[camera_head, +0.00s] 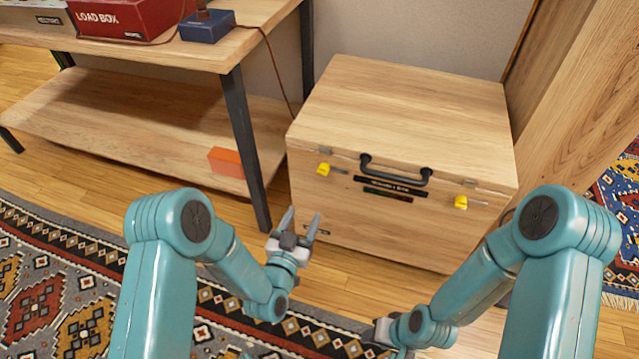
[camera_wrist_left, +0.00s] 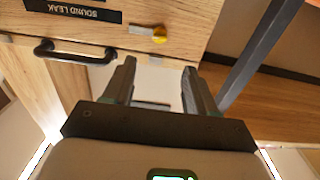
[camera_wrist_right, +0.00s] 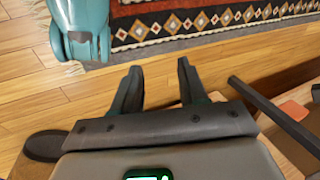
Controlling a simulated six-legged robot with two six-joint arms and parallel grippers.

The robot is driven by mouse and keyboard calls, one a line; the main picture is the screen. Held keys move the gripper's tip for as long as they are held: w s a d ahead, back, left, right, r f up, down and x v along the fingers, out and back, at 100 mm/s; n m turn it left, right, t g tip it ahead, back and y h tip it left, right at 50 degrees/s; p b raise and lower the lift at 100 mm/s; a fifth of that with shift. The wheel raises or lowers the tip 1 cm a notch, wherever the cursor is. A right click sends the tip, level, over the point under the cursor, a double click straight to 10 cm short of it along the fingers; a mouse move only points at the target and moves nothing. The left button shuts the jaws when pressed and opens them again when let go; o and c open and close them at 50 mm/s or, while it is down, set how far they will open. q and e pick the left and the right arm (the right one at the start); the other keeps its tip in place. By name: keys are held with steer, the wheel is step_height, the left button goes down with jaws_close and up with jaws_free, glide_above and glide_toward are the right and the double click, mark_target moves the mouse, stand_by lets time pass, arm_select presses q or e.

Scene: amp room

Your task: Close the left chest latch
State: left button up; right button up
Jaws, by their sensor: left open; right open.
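The wooden chest (camera_head: 390,110) has its lid down. Its left latch (camera_head: 323,169) is a yellow-tipped metal lever lying sideways on the front, below a small metal catch at the lid seam. In the left wrist view, upside down, the left latch (camera_wrist_left: 159,38) lies ahead of the fingertips. My left gripper (camera_head: 302,222) is open and empty, in front of and below the latch, not touching it. My right gripper (camera_wrist_right: 159,68) is open and empty, pointing at the floor; in the head view its fingers are mostly hidden by my arm.
The right latch (camera_head: 461,202) and black handle (camera_head: 395,174) are on the chest front. A workbench (camera_head: 130,36) stands left, its dark leg (camera_head: 246,150) close to the chest, with a red load box (camera_head: 125,15) on top and an orange block (camera_head: 226,162) below. A patterned rug (camera_head: 60,260) covers the floor.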

mark_target(322, 174)
arm_select(q)
steer(key=b+x, duration=0.4)
steer(key=x, duration=0.8)
steer(key=shift+w+d+f, duration=0.15)
steer(key=shift+w, duration=0.25)
steer(key=shift+w+d, duration=0.25)
steer(key=shift+w, duration=0.45)
arm_select(e)
steer(key=shift+t, duration=0.7)
steer(key=shift+w+d+f, duration=0.15)
steer(key=shift+w+f, duration=0.75)
steer(key=shift+f, duration=0.25)
steer(key=shift+w+d+f, duration=0.15)
steer(key=shift+w+f, duration=0.7)
steer(key=shift+f, duration=0.25)
arm_select(q)
steer(key=c, duration=1.1)
